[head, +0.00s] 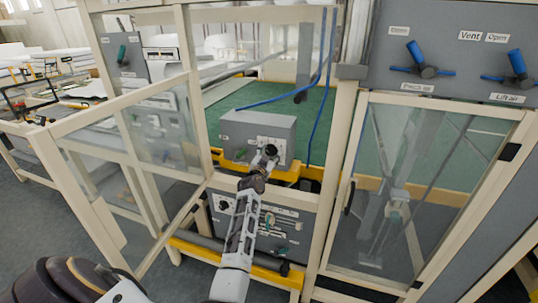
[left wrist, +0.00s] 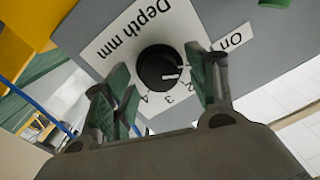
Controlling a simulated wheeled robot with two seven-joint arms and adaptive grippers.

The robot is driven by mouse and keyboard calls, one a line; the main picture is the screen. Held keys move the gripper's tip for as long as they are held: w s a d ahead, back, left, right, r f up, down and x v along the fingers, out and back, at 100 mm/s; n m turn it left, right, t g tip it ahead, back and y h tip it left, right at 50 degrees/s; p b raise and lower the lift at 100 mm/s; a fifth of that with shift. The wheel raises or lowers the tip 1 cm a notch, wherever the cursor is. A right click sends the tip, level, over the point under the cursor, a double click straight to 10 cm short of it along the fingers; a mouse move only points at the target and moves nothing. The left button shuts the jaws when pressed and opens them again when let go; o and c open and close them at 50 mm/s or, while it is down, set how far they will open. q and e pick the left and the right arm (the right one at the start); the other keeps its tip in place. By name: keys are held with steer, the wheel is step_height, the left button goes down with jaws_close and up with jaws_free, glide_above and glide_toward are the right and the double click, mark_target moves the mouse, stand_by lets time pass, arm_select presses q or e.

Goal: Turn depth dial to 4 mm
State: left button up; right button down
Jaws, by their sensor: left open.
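The black round depth dial (left wrist: 160,68) sits on a white "Depth mm" plate (left wrist: 118,44) on a grey panel in the left wrist view. The numbers 2, 3 and 4 show along its lower edge. A white mark on the dial points to the right, near the 2. My left gripper (left wrist: 159,80) is open, with its green-padded fingers on either side of the dial; I cannot tell whether they touch it. In the head view my left gripper (head: 265,155) is at the front of the grey box (head: 245,127) and hides the dial. My right gripper is not in view.
Cream frame posts (head: 196,80) and an open glazed door (head: 160,120) stand left of my arm. A second glazed door (head: 430,180) is at the right. Blue hoses (head: 322,90) hang behind the box.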

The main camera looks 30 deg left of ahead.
arm_select(q)
steer(key=c, duration=1)
